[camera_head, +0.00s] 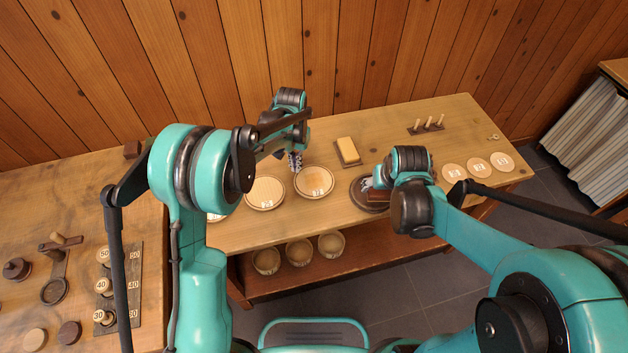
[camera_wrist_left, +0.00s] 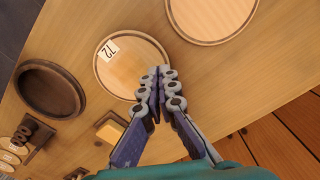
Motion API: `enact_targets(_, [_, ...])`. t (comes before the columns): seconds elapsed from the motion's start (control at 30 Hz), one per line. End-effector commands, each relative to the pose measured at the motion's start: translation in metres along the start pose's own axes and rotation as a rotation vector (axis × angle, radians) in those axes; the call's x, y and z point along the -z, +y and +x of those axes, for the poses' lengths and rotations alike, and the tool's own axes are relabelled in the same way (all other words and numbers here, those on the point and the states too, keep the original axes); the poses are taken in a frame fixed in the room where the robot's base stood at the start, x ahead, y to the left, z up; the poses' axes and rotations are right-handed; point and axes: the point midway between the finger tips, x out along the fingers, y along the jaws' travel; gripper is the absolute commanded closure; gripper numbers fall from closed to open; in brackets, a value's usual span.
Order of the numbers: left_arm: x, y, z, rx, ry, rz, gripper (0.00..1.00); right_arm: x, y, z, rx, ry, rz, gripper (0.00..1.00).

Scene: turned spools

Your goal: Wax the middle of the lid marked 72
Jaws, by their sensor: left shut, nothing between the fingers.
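The lid marked 72 (camera_wrist_left: 128,72) is a pale round wooden disc with a raised rim and a white label; it also shows in the head view (camera_head: 314,180), lying on the bench. My left gripper (camera_wrist_left: 160,73) is shut and empty, its fingertips over the lid's edge area in the wrist view; whether they touch is unclear. It also shows in the head view (camera_head: 296,166), just behind the lid. A yellow block (camera_head: 348,149), perhaps the wax, lies on a dark tray at the back. My right gripper (camera_head: 368,184) is mostly hidden by its wrist, over a dark round dish (camera_head: 360,200).
A second pale lid (camera_head: 265,193) lies left of the marked one. Pegs on a strip (camera_head: 427,126) and several small numbered discs (camera_head: 477,167) are at the right. Bowls (camera_head: 299,251) stand on the lower shelf. A side table (camera_head: 60,210) at the left holds knobs and numbered pieces.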

Motion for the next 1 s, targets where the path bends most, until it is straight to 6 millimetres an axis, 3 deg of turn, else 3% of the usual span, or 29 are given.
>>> enact_targets(0.27, [0.000, 0.000, -0.008, 0.000, 0.000, 0.000, 1.00, 0.000, 0.000, 0.001, 0.000, 0.000, 0.000, 0.67])
enact_targets(0.7, [0.000, 0.000, -0.096, 0.000, 0.000, 0.000, 1.00, 0.000, 0.000, 0.000, 0.000, 0.000, 0.000, 0.67])
enact_targets(1.0, [0.000, 0.000, -0.119, 0.000, 0.000, 0.000, 1.00, 0.000, 0.000, 0.001, 0.000, 0.000, 0.000, 0.67])
